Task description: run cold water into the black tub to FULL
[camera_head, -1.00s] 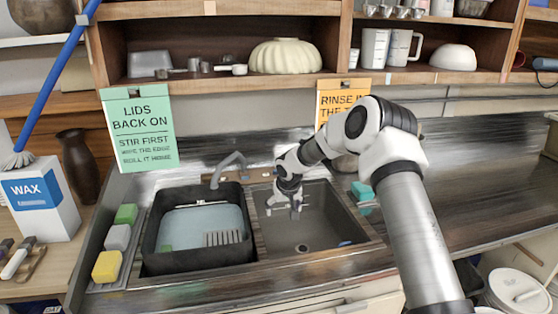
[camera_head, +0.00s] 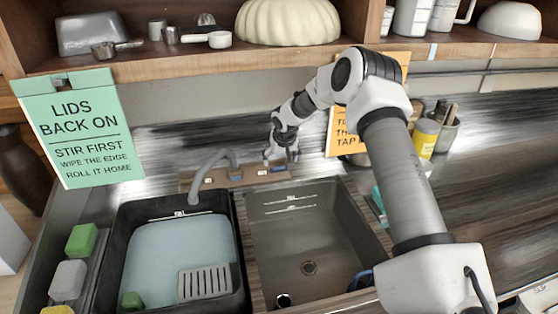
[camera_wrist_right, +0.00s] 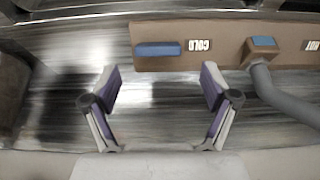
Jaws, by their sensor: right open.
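The black tub (camera_head: 116,255) stands in the left basin and holds pale blue water (camera_head: 160,250). Its back wall carries a small white mark, too small to read, above the water surface. The grey spout (camera_head: 207,166) curves over the tub's back edge; no stream shows. The wooden tap board (camera_head: 236,178) bears a blue lever (camera_head: 278,169), which also shows beside the COLD label in the right wrist view (camera_wrist_right: 157,49). My right gripper (camera_head: 281,158) is open and empty, beside the blue lever and apart from it (camera_wrist_right: 160,90). My left gripper is out of view.
A grey grille (camera_head: 205,282) and green block (camera_head: 132,301) are in the tub. Sponges (camera_head: 70,275) line its left. Hanging signs (camera_head: 75,130) and a loaded shelf (camera_head: 180,55) stand behind.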

